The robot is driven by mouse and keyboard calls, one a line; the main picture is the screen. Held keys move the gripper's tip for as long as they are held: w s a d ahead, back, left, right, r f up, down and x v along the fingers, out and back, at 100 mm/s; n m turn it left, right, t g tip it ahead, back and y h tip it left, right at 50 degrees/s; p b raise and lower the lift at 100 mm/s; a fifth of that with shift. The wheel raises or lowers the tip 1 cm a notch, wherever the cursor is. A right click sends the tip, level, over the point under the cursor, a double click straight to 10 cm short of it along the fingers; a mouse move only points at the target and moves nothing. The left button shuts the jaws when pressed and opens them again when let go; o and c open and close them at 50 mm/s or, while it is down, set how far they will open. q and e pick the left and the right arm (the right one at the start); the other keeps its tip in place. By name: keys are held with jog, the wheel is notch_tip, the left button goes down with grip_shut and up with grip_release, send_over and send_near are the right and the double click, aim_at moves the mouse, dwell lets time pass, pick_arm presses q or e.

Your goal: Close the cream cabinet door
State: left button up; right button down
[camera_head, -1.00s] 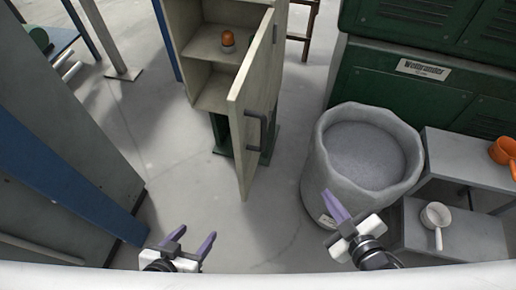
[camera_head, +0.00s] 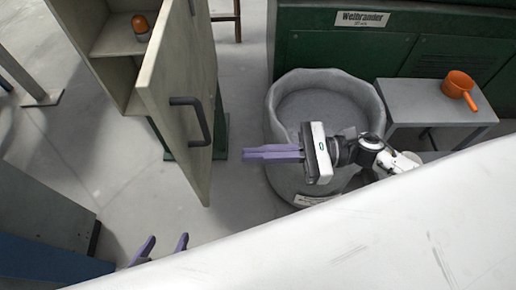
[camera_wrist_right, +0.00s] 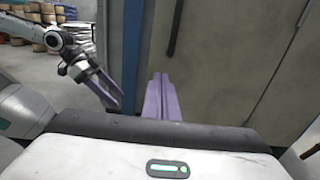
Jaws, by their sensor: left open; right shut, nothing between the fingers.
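The cream cabinet (camera_head: 88,22) stands at the upper left of the head view. Its cream door (camera_head: 172,95) hangs open toward me, with a dark handle (camera_head: 200,120) on its right face. My right gripper (camera_head: 247,154) is shut and empty, pointing left, a little to the right of the door and apart from it. The right wrist view shows its purple fingers (camera_wrist_right: 161,95) together. My left gripper (camera_head: 163,246) is open at the bottom of the head view, below the door; only its fingertips show there. It also shows in the right wrist view (camera_wrist_right: 112,88).
An orange lamp (camera_head: 141,26) sits on the cabinet shelf. A large grey tub (camera_head: 282,100) stands right of the door, behind my right arm. A grey bench (camera_head: 420,100) holds an orange pan (camera_head: 458,84). Grey floor (camera_head: 130,185) is clear left of the door.

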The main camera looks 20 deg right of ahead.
aim_at(191, 158)
jog(key=p+x, duration=0.1)
jog(key=x, duration=0.9)
jog(key=shift+a, duration=0.15)
jog(key=shift+a, duration=0.1)
